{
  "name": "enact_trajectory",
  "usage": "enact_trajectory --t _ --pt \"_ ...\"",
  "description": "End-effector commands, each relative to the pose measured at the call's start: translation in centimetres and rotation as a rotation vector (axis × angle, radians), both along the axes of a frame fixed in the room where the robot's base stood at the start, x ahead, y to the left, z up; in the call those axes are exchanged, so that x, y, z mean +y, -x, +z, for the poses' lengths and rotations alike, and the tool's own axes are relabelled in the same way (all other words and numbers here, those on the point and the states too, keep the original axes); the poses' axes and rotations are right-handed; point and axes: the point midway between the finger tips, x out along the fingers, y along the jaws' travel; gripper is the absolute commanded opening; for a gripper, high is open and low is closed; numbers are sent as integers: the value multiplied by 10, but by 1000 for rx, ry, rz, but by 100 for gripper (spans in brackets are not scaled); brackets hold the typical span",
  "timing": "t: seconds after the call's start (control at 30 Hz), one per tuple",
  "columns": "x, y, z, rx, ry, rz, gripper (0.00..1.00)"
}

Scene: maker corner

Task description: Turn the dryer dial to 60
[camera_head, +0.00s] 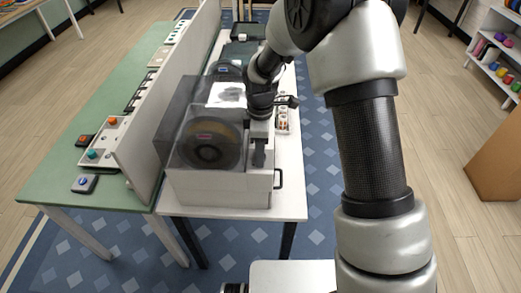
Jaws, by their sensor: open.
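The filament dryer (215,190) is a white box with a smoky see-through cover, standing at the near end of the white table. A dark spool (207,143) shows inside the cover. My gripper (259,160) points down at the right part of the dryer's front, next to the cover. It is open. I cannot tell whether its fingers touch the dryer. The dial and its markings cannot be made out; the gripper covers that part of the front.
A dark handle (279,179) sticks out at the dryer's right side. A tray of small parts (282,120) lies behind it. A tall pale panel (140,150) separates the white table (293,190) from a green table (65,185). Floor is free at the right.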

Motion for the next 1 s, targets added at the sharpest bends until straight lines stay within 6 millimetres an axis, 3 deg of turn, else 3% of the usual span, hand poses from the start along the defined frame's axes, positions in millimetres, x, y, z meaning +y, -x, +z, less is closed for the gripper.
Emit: enact_trajectory --t 0.07,0.3,0.67,1.0 --pt "0 0 0 0 0 0 41" --pt "0 0 0 0 0 0 4" --pt "0 0 0 -1 0 -63 4" --pt "0 -1 -1 -2 0 -317 4"
